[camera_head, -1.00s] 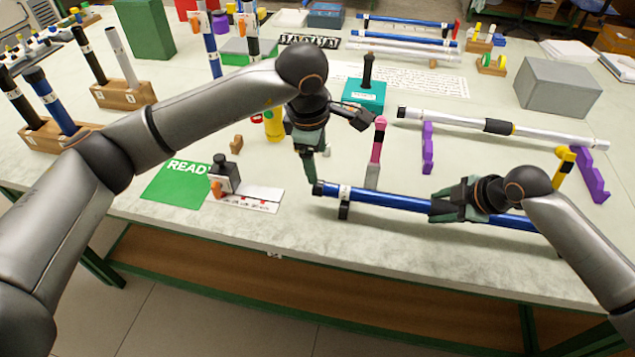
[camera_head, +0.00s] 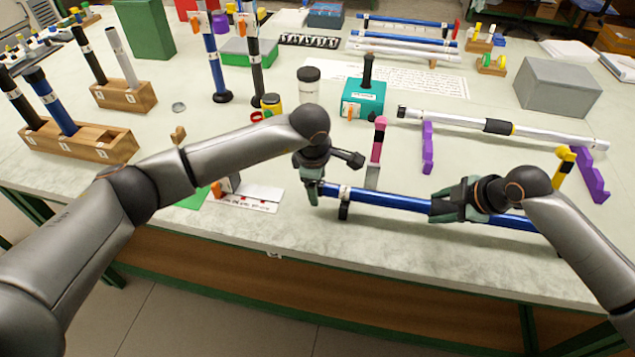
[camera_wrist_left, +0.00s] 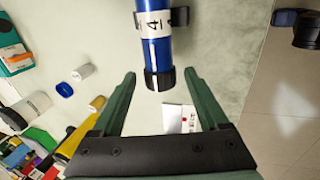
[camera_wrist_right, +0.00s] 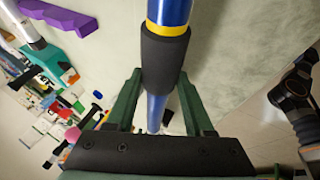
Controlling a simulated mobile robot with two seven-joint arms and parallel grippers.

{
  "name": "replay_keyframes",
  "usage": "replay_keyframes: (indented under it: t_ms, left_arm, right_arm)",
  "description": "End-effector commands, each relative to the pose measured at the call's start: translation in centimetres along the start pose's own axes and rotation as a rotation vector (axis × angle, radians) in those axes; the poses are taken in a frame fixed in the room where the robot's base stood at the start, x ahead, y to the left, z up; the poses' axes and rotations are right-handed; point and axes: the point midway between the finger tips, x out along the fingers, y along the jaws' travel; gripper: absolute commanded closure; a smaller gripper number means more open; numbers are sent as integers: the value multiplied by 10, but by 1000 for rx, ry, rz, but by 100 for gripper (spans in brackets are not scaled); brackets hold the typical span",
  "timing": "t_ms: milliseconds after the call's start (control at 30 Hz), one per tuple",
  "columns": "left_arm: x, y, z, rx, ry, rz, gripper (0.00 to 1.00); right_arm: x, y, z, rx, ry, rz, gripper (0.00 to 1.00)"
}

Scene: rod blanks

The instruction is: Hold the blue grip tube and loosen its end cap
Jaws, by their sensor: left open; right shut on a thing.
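The blue grip tube (camera_head: 390,199) lies level near the front table edge, on a black support (camera_head: 344,210). In the left wrist view it carries a white label (camera_wrist_left: 154,23) reading 4, and its black end cap (camera_wrist_left: 160,79) lies between the fingertips. My left gripper (camera_wrist_left: 160,78) is open around the cap, with gaps on both sides. In the head view my left gripper (camera_head: 322,186) hides the cap.
A pink-topped post (camera_head: 378,140) stands just behind the tube. A white rod (camera_head: 545,132) lies on purple holders (camera_head: 428,148) farther back. A teal box (camera_head: 363,98) and a grey box (camera_head: 557,86) stand behind. A white card (camera_head: 262,195) lies left of my left gripper.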

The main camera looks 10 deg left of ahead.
Motion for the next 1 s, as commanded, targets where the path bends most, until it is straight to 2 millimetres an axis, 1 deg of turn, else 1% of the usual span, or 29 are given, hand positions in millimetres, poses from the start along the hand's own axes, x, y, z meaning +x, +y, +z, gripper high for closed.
replay_keyframes:
  t_ms: [167, 833, 867, 1000]
  left_arm:
    - [0, 0, 0, 0, 0, -1, 23]
    - [0, 0, 0, 0, 0, -1, 97]
    - [0, 0, 0, 0, 0, -1, 100]
    - [0, 0, 0, -1, 0, -2, 100]
  right_arm:
    - [0, 0, 0, 0, 0, 1, 100]
    - [0, 0, 0, 0, 0, 1, 100]
    - [0, 0, 0, 0, 0, 1, 100]
    - [0, 0, 0, 0, 0, 1, 100]
